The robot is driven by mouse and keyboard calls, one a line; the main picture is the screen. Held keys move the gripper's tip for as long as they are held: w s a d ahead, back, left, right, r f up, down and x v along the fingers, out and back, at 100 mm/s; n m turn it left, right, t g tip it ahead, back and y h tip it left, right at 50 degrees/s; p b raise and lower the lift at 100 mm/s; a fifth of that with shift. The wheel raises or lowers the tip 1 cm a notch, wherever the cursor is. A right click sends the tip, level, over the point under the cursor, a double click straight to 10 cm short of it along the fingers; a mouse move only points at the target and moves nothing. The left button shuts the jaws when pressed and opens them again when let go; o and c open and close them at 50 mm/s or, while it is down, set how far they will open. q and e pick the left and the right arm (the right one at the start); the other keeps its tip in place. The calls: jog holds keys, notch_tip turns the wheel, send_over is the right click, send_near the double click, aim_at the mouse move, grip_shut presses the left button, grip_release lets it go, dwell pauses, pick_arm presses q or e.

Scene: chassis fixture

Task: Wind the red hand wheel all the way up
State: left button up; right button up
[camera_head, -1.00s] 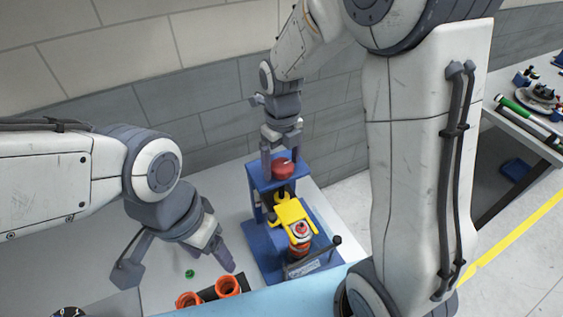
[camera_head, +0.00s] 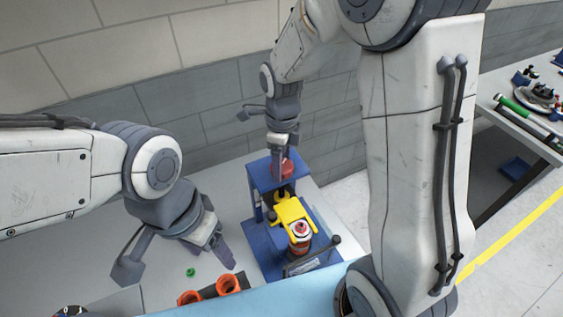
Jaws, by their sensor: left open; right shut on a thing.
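The red hand wheel (camera_head: 288,169) sits on top of the blue fixture (camera_head: 264,240). My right gripper (camera_head: 280,168) points down from above and is shut on the wheel, with its fingers partly covering the wheel. Below the wheel, a yellow clamp piece (camera_head: 293,211) reaches forward over a red-and-white part (camera_head: 301,230) inside the fixture. My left gripper (camera_head: 178,268) is open and empty, low over the table to the left of the fixture.
Two orange cups (camera_head: 228,284) and a small green piece (camera_head: 191,272) lie near my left gripper. A black-knobbed lever (camera_head: 336,240) sticks out at the fixture's front right. A side table (camera_head: 530,125) with tools stands at the right.

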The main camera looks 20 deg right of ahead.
jog(key=n, duration=0.4)
jog(key=n+p, duration=0.1)
jog(key=n, duration=0.2)
jog(key=shift+n, duration=1.8)
